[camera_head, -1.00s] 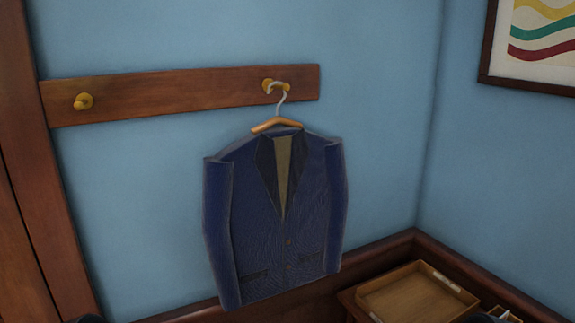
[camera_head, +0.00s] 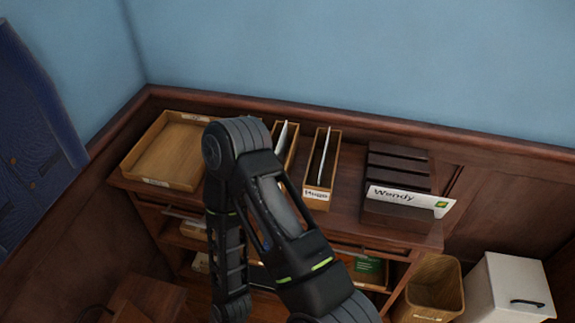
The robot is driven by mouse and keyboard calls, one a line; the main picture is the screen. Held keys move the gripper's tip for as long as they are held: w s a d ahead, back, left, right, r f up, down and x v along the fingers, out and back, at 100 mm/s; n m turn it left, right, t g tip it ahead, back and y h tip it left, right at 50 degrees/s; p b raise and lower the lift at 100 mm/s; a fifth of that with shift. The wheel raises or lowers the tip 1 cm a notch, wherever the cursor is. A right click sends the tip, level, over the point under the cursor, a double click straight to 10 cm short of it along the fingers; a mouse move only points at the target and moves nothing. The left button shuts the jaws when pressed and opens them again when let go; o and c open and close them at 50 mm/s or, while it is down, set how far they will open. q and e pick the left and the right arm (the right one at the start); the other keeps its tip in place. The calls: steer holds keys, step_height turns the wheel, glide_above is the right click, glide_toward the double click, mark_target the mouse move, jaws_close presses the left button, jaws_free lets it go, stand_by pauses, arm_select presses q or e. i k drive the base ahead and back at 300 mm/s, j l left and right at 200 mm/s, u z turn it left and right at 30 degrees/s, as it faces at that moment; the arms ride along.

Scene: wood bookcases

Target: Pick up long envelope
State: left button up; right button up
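A long white envelope-like piece marked "Wendy" (camera_head: 408,197), with a green mark at its right end, lies across the front of a dark stepped sorter (camera_head: 398,161) on the cabinet top. I cannot tell which piece the task means. One of my arms rises from the bottom, bends at the top and hangs down in front of the cabinet. Neither gripper's fingers show.
An empty wooden tray (camera_head: 160,184) sits at the left of the cabinet top (camera_head: 345,214). A wooden bin (camera_head: 435,280) and a white box (camera_head: 510,290) stand right of the cabinet. A blue jacket (camera_head: 30,130) hangs at the left. My arm hides part of the shelves.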

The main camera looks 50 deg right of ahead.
mark_target(440, 206)
steer(key=k+l+z, duration=0.2)
steer(key=k+l, duration=0.15)
steer(key=l, duration=0.25)
steer(key=k+l+z, duration=0.2)
steer(key=k+l, duration=0.15)
steer(key=l, duration=0.3)
steer(key=k+l, duration=0.1)
steer(key=l, duration=0.25)
steer(key=k+l+z, duration=0.15)
steer(key=l, duration=0.2)
